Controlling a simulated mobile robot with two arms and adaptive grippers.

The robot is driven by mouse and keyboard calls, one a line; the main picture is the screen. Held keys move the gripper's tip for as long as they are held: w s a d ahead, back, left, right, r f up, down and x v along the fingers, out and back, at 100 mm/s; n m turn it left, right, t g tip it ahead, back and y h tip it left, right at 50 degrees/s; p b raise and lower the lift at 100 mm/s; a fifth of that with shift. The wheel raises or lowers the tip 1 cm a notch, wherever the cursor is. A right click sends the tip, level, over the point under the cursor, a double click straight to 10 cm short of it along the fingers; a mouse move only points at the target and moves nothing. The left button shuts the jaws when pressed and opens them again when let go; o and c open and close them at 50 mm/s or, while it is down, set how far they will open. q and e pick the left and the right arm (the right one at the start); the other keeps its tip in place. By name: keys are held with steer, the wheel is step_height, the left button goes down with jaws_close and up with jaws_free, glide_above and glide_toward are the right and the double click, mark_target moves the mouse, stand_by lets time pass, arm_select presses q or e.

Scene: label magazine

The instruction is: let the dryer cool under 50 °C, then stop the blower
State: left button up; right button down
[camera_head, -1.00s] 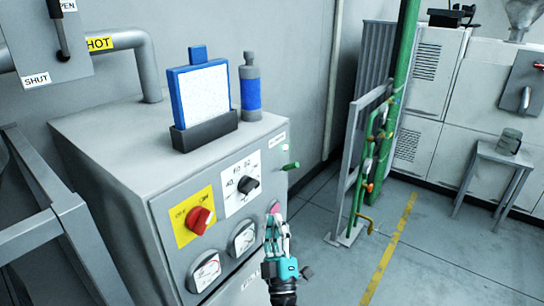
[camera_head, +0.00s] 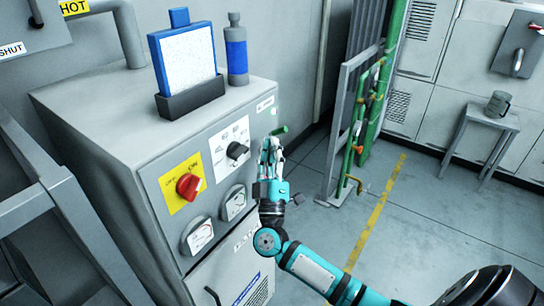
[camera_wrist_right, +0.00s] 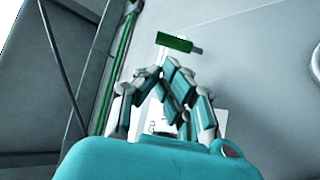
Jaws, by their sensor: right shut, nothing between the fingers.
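The grey dryer cabinet (camera_head: 110,118) stands at the left. Its front carries a red rotary switch (camera_head: 189,187) on a yellow plate, a black knob (camera_head: 237,151) on a white scale plate, and two round gauges (camera_head: 198,236) (camera_head: 233,203). The gauge needles are too small to read. A green handle (camera_head: 280,131) sticks out near the front's upper right corner; it also shows in the wrist view (camera_wrist_right: 175,43). My right gripper (camera_head: 270,143) is shut and empty, its fingertips just below the green handle; contact cannot be told. My left gripper is out of view.
A blue-framed white panel (camera_head: 187,60) and a grey bottle with a blue band (camera_head: 236,50) stand on the cabinet. A metal frame (camera_head: 337,130) with green pipes stands to the right. A stool (camera_head: 488,118) bears a mug (camera_head: 498,103). Floor between is clear.

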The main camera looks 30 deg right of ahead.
mark_target(279, 132)
steer(key=shift+p+x, duration=0.4)
steer(key=shift+x, duration=1.9)
steer(key=shift+f, duration=0.1)
